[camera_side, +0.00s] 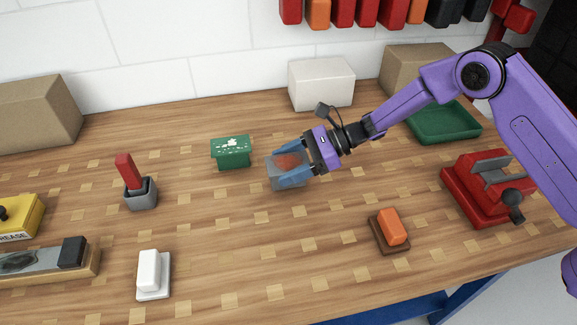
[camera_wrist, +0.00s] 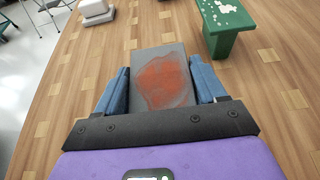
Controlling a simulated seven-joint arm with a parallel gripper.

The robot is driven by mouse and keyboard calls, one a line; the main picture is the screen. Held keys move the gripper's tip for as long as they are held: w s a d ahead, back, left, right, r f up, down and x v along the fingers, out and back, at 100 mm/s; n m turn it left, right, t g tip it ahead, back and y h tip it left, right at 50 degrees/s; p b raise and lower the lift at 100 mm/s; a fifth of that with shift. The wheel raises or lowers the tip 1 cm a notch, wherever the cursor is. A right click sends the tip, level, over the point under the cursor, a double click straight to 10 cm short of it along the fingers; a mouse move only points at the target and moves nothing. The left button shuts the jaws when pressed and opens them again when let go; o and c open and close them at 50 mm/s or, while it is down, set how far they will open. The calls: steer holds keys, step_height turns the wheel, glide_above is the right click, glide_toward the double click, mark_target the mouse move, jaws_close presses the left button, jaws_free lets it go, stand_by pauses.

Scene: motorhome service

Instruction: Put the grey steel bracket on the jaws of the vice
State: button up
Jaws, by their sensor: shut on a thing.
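The grey steel bracket (camera_wrist: 178,62) has a reddish-brown patch on its face. It sits between the two blue fingers of my gripper (camera_wrist: 165,88), which is shut on it. In the side view the bracket (camera_side: 274,172) shows at my gripper (camera_side: 293,164) near the middle of the bench; whether it touches the bench I cannot tell. The red vice (camera_side: 474,192) with grey jaws (camera_side: 497,172) stands at the right of the bench, well apart from my gripper. Its jaws look empty.
A green block (camera_side: 232,153) stands just left of my gripper. An orange-topped brown block (camera_side: 390,230) lies between bracket and vice, nearer the front. A green tray (camera_side: 445,125) and a white box (camera_side: 321,84) are behind. A white block (camera_side: 151,274) is at front left.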

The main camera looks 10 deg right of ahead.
steer(key=shift+f, duration=0.55)
steer(key=shift+f, duration=0.15)
steer(key=o, duration=1.3)
steer(key=shift+c, duration=0.2)
steer(key=shift+d+r, duration=0.1)
steer(key=shift+r, duration=0.1)
steer(key=v, duration=1.2)
steer(key=shift+f, duration=0.1)
